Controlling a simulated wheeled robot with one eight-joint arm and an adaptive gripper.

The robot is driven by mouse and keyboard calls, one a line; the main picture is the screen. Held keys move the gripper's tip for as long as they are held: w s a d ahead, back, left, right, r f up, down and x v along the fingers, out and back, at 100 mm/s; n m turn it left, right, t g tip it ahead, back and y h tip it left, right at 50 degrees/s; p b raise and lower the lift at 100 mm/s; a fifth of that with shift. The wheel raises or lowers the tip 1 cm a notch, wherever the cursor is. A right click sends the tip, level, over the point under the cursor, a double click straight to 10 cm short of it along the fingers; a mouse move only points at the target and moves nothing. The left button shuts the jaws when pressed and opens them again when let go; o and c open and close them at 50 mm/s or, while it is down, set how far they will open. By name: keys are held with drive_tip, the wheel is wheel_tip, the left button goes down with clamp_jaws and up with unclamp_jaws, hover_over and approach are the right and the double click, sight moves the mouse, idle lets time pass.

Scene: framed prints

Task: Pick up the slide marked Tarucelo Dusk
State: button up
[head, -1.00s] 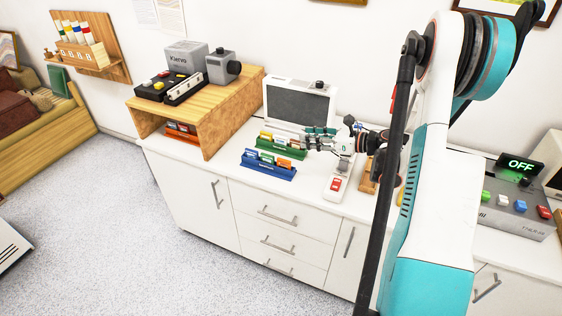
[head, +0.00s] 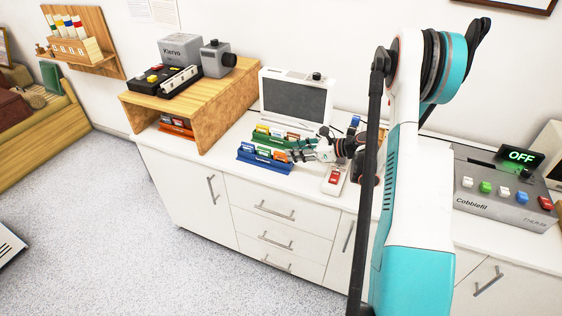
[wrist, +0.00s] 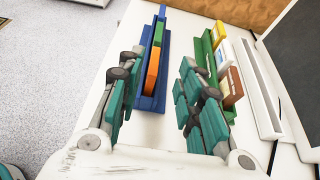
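Slides stand upright in a blue rack (head: 262,163) and a green rack (head: 266,141) on the white counter. In the wrist view, the blue rack (wrist: 151,101) holds a blue, a green (wrist: 158,33) and an orange slide (wrist: 152,70). The green rack (wrist: 205,46) holds a yellow (wrist: 221,29), a white (wrist: 220,50) and a brown slide (wrist: 231,85). No slide label is readable, so I cannot tell which is Tarucelo Dusk. My gripper (wrist: 158,62) is open and empty, its fingers either side of the blue rack's line. In the head view, my gripper (head: 289,155) is at the rack's right end.
A screen (head: 296,97) stands behind the racks. A wooden shelf (head: 214,117) to their left holds a projector and has an orange rack (head: 176,126) beneath. A red-switch device (head: 334,180) lies close right. A grey Cobblefil machine (head: 500,195) stands far right.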

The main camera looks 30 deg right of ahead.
sight(284, 154)
drive_tip(key=b+x, duration=0.1)
drive_tip(key=x, duration=0.1)
drive_tip(key=b+x, duration=0.1)
drive_tip(key=x, duration=0.2)
drive_tip(key=shift+s+a+f, duration=0.15)
drive_tip(key=shift+s+f, duration=0.1)
drive_tip(key=shift+s, duration=0.05)
clamp_jaws()
drive_tip(key=shift+r, duration=0.15)
